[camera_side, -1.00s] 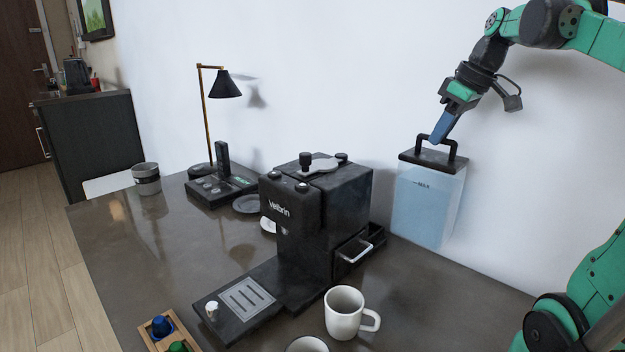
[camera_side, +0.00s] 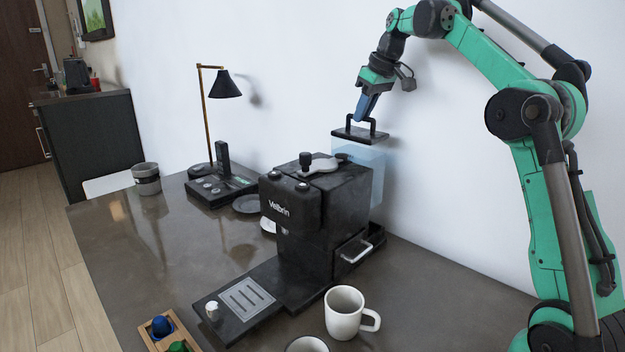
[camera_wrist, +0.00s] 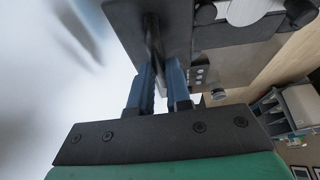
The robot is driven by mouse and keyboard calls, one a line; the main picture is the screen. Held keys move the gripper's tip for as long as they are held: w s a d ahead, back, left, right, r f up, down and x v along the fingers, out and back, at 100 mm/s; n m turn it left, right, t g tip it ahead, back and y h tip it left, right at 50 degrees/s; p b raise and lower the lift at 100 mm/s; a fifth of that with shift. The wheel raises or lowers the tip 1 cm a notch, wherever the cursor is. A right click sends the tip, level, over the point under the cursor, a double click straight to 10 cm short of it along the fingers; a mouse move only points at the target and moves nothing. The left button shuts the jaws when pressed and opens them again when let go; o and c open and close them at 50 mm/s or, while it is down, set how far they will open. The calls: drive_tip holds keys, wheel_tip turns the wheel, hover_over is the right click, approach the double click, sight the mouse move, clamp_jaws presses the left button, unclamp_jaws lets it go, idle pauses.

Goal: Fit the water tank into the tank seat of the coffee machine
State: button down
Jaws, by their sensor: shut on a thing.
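The water tank (camera_side: 377,170) is a clear bluish box with a black lid and a black handle. My gripper (camera_side: 361,117) is shut on the tank's handle and holds it upright. In the side view the tank is behind the coffee machine (camera_side: 318,215), which hides its lower part. I cannot tell how high its bottom is or whether it touches the seat. The tank seat (camera_side: 374,240) shows only as a low black edge at the machine's back right. In the wrist view the blue fingers (camera_wrist: 160,85) close around the handle below the black lid (camera_wrist: 125,25).
A white mug (camera_side: 345,312) stands in front of the machine, with another cup (camera_side: 306,344) at the bottom edge. A wooden capsule box (camera_side: 168,335) is at the front left. A lamp (camera_side: 207,120), a phone (camera_side: 220,185) and a grey cup (camera_side: 146,178) stand at the back left. The wall is close behind.

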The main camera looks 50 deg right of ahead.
sight(361, 150)
drive_tip(key=shift+f, duration=4.1)
drive_tip(key=c, duration=0.8)
unclamp_jaws()
drive_tip(key=shift+f, duration=0.1)
drive_tip(key=shift+c, duration=0.2)
